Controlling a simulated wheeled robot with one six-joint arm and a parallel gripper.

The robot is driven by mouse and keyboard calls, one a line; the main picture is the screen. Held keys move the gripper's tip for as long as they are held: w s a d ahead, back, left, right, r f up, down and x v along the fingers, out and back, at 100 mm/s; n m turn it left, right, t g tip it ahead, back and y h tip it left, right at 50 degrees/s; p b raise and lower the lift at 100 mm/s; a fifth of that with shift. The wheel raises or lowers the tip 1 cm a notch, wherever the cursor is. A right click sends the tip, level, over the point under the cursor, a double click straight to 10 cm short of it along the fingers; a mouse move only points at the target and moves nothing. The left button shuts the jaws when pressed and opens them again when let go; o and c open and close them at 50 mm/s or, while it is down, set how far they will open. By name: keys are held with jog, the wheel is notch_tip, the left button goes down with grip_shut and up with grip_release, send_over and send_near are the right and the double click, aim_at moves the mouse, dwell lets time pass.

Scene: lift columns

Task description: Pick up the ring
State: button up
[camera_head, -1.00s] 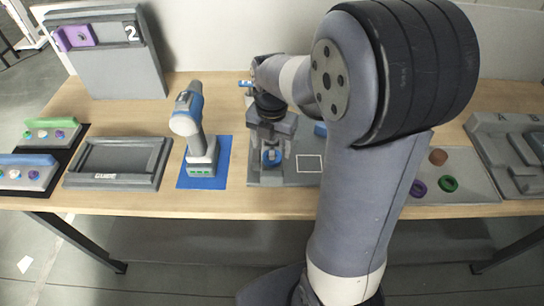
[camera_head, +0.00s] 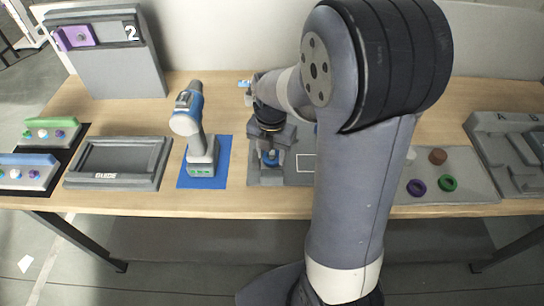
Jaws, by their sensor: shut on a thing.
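A small blue piece (camera_head: 270,159), which looks like the ring, is between the fingers of my gripper (camera_head: 269,156) over the grey fixture (camera_head: 266,178). My gripper is shut on it. The fingers and wrist cover much of the piece, and I cannot tell whether it touches the fixture. A purple ring (camera_head: 416,187) and a green ring (camera_head: 448,183) lie apart on the grey plate (camera_head: 470,186) at the right.
A brown round piece (camera_head: 438,157) is on the right plate. A drill (camera_head: 190,118) stands on a blue mat (camera_head: 223,168) just left of my gripper. A tray marked GUIDE (camera_head: 118,183) lies further left. My arm hides the table's middle right.

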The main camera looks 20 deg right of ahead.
jog(key=shift+c, duration=1.2)
notch_tip(320, 180, up, 10)
jog(key=shift+r, duration=0.25)
jog(key=shift+r+p, duration=0.4)
jog(key=shift+p, duration=0.25)
notch_tip(320, 180, up, 7)
jog(key=p, duration=0.6)
jog(key=shift+r+p, duration=0.2)
jog(key=shift+p, duration=0.1)
dwell(0.6)
